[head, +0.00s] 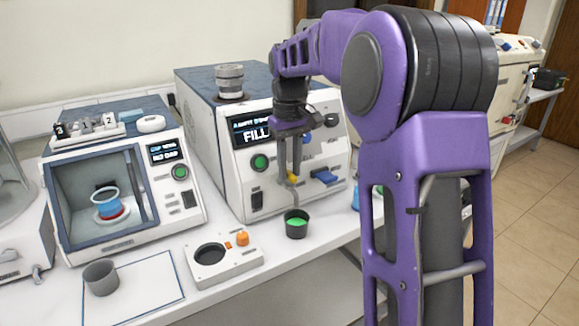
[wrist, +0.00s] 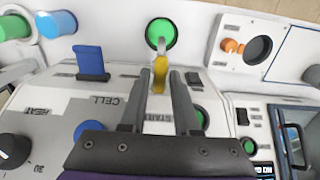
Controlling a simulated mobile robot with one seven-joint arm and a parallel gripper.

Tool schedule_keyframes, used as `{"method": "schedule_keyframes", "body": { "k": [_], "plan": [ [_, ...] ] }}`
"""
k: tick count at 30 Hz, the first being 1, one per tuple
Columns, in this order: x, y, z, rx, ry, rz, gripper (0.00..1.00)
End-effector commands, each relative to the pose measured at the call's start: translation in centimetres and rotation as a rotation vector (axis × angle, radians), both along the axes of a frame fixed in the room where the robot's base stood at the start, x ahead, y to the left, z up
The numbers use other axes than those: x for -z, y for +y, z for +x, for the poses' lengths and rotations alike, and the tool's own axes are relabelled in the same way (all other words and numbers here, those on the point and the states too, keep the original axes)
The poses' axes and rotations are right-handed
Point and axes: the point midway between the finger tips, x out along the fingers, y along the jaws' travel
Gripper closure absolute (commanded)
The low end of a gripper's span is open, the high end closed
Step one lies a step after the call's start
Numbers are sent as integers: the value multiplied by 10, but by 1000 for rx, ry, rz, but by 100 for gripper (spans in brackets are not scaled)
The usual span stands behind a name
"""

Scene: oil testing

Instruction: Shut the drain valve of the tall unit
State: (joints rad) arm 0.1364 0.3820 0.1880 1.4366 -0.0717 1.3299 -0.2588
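The tall unit (head: 228,130) is a white box with a dark top, and its screen shows "FILL". Its drain valve has a small yellow lever (wrist: 160,74), also visible low on its front in the head view (head: 292,179). My gripper (wrist: 158,78) is at the lever, with one finger on either side of it. Narrow gaps seem to show between the fingers and the lever, so it looks open. A grey spout hangs below the lever. A dark cup (head: 296,231) with green liquid stands beneath it, also visible in the wrist view (wrist: 161,34).
A blue lever (head: 326,176) sits on the front just right of the valve. A white block (head: 222,268) with a round recess and orange knob stands front left. Further left are a grey cup (head: 101,279) and a unit with an open chamber (head: 75,165).

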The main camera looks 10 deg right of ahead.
Motion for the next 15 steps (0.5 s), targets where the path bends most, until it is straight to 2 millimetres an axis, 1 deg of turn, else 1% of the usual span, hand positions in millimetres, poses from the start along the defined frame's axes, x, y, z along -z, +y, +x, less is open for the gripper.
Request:
{"method": "schedule_keyframes", "body": {
  "k": [1, 4, 5, 15],
  "plan": [
    [0, 0, 0, 0, 0, 0, 81],
    [0, 0, 0, 0, 0, 0, 99],
    [0, 0, 0, 0, 0, 0, 100],
    [-1, 0, 0, 7, 0, 0, 100]
  ]
}}
